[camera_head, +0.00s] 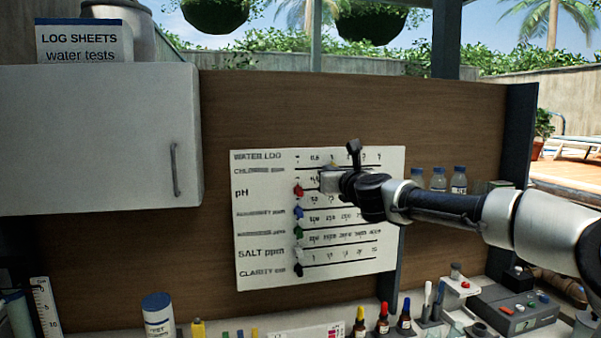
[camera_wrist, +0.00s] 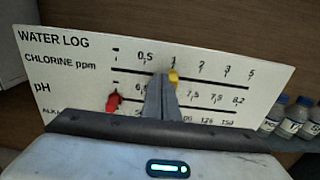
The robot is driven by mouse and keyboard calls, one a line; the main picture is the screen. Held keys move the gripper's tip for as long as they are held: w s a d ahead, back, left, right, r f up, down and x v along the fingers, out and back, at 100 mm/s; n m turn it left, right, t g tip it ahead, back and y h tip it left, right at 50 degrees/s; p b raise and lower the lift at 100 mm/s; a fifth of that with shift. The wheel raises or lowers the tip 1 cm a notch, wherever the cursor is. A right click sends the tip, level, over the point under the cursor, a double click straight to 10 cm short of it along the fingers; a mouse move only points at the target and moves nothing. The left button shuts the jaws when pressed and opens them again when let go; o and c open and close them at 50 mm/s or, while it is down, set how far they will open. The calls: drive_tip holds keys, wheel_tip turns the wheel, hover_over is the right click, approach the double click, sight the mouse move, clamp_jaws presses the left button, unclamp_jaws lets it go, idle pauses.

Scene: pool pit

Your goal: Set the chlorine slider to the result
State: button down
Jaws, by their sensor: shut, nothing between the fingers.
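The water log board (camera_head: 254,250) is a white panel on the brown back wall, with several marked slider rows. In the wrist view the CHLORINE ppm row runs across the upper part of the board (camera_wrist: 80,62), marked 0,5, 1, 2, 3 and 5. Its yellow slider (camera_wrist: 174,76) stands at the 1 mark. It shows slightly above my gripper (camera_head: 329,181) in the head view. My gripper (camera_wrist: 163,82) is shut and empty, its fingertips just left of and below the yellow slider; whether they touch it I cannot tell. I see no readable test result.
The red pH slider (camera_wrist: 113,102) is to the left of my fingers, below the chlorine row. Capped bottles (camera_head: 459,180) stand right of the board. Dropper bottles (camera_head: 383,318) and a grey test device (camera_head: 515,311) are on the counter below. A white cabinet (camera_head: 95,140) is at the left.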

drive_tip(key=shift+w+d, duration=0.6)
drive_tip(key=shift+d, duration=1.45)
drive_tip(key=s+b, duration=0.6)
drive_tip(key=s, duration=0.1)
drive_tip(key=shift+d, duration=0.15)
drive_tip(key=shift+s, duration=0.1)
